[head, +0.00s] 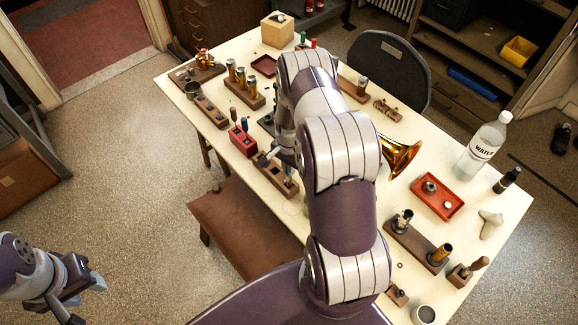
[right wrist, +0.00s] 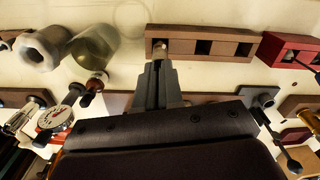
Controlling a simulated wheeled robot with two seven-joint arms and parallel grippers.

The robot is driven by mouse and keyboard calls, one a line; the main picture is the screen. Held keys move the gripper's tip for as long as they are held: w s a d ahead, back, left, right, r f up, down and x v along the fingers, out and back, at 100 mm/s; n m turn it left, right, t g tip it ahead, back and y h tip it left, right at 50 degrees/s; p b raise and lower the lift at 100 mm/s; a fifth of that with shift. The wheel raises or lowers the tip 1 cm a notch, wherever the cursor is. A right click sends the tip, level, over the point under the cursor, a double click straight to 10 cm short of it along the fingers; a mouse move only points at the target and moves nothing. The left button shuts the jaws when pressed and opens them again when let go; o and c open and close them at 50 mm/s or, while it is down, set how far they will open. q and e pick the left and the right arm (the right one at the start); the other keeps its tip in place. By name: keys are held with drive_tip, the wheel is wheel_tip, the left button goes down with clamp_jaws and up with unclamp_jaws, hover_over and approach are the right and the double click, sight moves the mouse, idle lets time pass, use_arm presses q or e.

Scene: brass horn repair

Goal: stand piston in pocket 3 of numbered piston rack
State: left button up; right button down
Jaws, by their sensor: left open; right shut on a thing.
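My right gripper (right wrist: 158,72) is shut on the piston (right wrist: 160,46), a small pale metal piece mostly hidden by the fingers in the right wrist view. The piston is at the left end of the brown piston rack (right wrist: 222,34) there. Two dark square pockets to its right look empty. I cannot tell whether the piston is inside a pocket or just above it, and no pocket numbers are legible. In the head view the rack (head: 291,186) is partly covered by my right arm. My left gripper (head: 84,284) is open and empty, off the table at lower left.
A red block with screwdrivers (head: 242,142) stands just beyond the rack's far end. The brass horn bell (head: 401,157), red tray (head: 438,196) and water bottle (head: 483,148) are to the right. A brown bench (head: 240,225) stands before the table.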

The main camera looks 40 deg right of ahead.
drive_tip(key=shift+f+b, duration=0.85)
drive_tip(key=shift+f, duration=0.25)
drive_tip(key=c, duration=1.2)
unclamp_jaws()
wheel_tip(320, 180, up, 13)
drive_tip(key=shift+f+b, duration=0.1)
drive_tip(key=shift+b, duration=1.1)
